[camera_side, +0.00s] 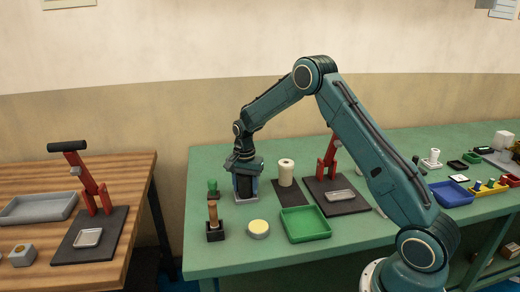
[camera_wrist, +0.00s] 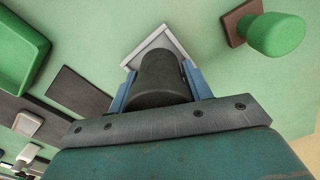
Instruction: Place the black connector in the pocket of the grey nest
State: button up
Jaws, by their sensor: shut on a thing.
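My gripper (camera_wrist: 156,88) is shut on the black connector (camera_wrist: 161,72), a dark cylinder between the two blue fingers. In the side view, my gripper (camera_side: 246,181) points down at the green table, beside the white roll. The pale grey nest (camera_wrist: 148,44) shows as a square corner beyond the connector's far end in the wrist view. It also shows low under my gripper in the side view (camera_side: 237,196). The connector and fingers hide the nest's pocket, and I cannot tell whether the connector's end is inside it.
A green-handled tool (camera_side: 213,205) stands left of the nest, with a yellow-topped round tin (camera_side: 258,228) in front. A green tray (camera_side: 305,222), a white roll (camera_side: 286,172) and a red press (camera_side: 328,160) on a dark base stand to the right. Bare table lies behind.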

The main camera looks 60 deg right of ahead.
jog(key=shift+f, duration=0.15)
jog(key=o, duration=1)
jog(key=shift+o, duration=0.2)
notch_tip(320, 180, up, 12)
jog(key=shift+f, duration=0.1)
jog(key=shift+r, duration=0.25)
